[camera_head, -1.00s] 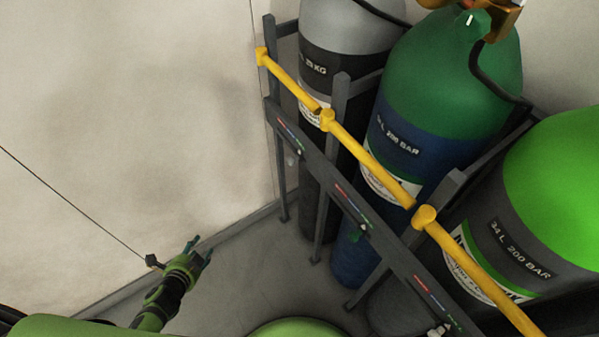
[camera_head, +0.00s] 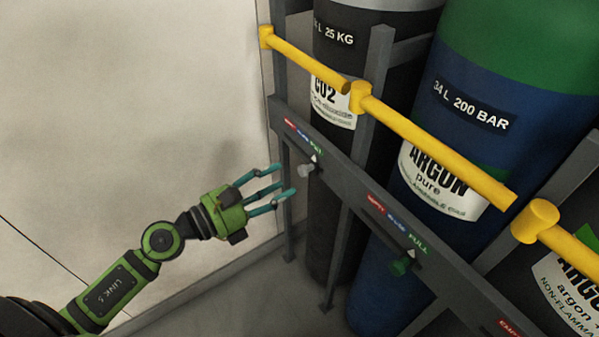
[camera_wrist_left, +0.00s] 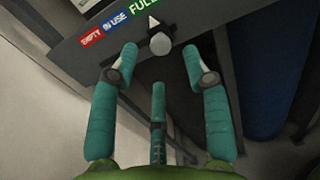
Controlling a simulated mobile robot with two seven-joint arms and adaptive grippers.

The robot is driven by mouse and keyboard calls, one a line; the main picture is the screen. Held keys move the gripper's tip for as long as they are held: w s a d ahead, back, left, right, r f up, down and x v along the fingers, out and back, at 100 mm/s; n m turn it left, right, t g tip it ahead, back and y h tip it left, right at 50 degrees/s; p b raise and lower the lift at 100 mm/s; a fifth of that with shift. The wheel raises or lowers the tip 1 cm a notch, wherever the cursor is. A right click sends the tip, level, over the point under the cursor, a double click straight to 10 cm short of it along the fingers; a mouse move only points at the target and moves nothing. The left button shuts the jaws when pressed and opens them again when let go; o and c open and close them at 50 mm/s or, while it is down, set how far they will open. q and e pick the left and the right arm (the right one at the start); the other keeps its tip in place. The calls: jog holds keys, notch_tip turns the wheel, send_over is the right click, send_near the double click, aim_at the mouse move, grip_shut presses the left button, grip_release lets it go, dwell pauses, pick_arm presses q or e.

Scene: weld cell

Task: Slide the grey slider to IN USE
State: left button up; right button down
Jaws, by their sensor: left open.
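The grey slider (camera_head: 305,171) is a small knob with a white pointer on the dark rail (camera_head: 340,183), in front of the CO2 cylinder (camera_head: 333,62). Its pointer is at the green FULL end of a strip marked EMPTY, IN USE and FULL. My left gripper (camera_head: 283,183) is open and empty, just left of the slider. In the left wrist view the slider (camera_wrist_left: 160,44) shows ahead, between and beyond the spread teal fingers (camera_wrist_left: 158,65); I see no contact. The blue IN USE label (camera_wrist_left: 115,22) is left of FULL. My right gripper is not in view.
A green slider (camera_head: 400,266) sits further right on the rail, by the ARGON cylinder (camera_head: 452,130). Yellow bars (camera_head: 430,143) run above the rail. A pale wall (camera_head: 120,110) stands to the left, and the floor below the gripper is clear.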

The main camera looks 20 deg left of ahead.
aim_at(300, 171)
pick_arm(q)
jog(key=shift+p+x, duration=0.8)
jog(key=shift+x, duration=1.9)
grip_shut()
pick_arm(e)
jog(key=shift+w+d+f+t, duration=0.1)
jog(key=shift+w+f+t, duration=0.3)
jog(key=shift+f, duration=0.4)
